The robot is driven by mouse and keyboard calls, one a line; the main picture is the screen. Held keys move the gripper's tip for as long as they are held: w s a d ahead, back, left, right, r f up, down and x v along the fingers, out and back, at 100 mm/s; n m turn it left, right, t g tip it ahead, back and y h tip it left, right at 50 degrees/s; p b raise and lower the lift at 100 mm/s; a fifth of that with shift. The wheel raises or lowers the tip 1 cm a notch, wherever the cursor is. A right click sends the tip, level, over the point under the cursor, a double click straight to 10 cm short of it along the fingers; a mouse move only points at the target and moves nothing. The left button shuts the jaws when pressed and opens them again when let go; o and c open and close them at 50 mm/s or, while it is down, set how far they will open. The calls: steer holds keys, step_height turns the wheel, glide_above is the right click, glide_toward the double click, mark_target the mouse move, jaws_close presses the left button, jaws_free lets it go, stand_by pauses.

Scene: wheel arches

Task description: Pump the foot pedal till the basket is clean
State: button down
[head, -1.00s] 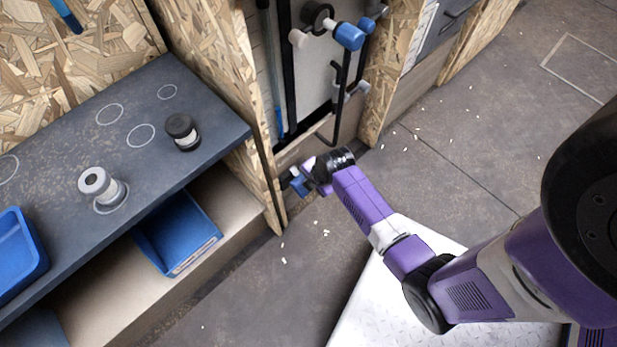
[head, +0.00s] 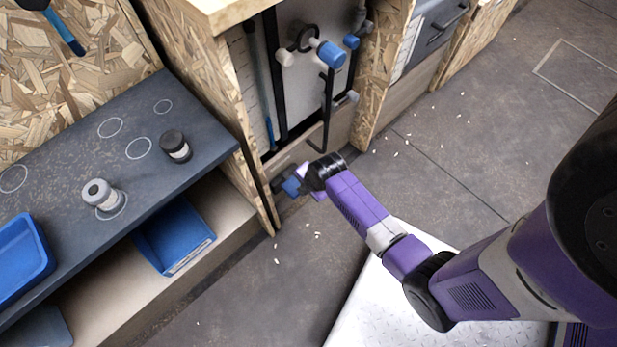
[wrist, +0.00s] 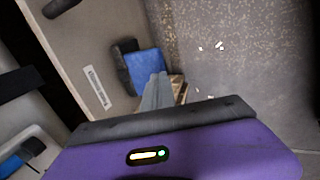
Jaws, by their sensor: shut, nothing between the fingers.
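The foot pedal appears to be the blue pad with a black end (head: 291,186), low at the foot of the panel bay in the head view. In the wrist view the blue pad (wrist: 146,69) lies just beyond my fingertips. My gripper (wrist: 157,84) is shut and empty, its grey fingers together over the near edge of the pad. I cannot tell whether they touch it. In the head view my gripper (head: 304,182) is beside the pedal and partly hides it. I cannot make out the basket in either view.
A blue bin (head: 176,238) is on the shelf below. A blue-ended handle (head: 331,54) projects above the pedal. White bits litter the open floor.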

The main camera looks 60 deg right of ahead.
steer(key=p+v, duration=0.3)
steer(key=v, duration=0.6)
steer(key=shift+s, duration=0.35)
steer(key=shift+r, duration=0.1)
steer(key=shift+w+d+f+b, duration=0.25)
steer(key=shift+w+f+b, duration=0.75)
steer(key=shift+f, duration=0.4)
steer(key=shift+w+d+f+b, duration=0.25)
steer(key=shift+w+f+b, duration=0.75)
steer(key=shift+f, duration=0.35)
steer(key=shift+w+d+f+b, duration=0.25)
steer(key=shift+w+f+b, duration=0.7)
steer(key=shift+f, duration=0.45)
steer(key=shift+s+f, duration=0.1)
steer(key=shift+f, duration=0.05)
steer(key=shift+f+b, duration=1.55)
steer(key=shift+f, duration=0.5)
step_height(320, 180, up, 5)
steer(key=p, duration=0.5)
steer(key=shift+f, duration=0.1)
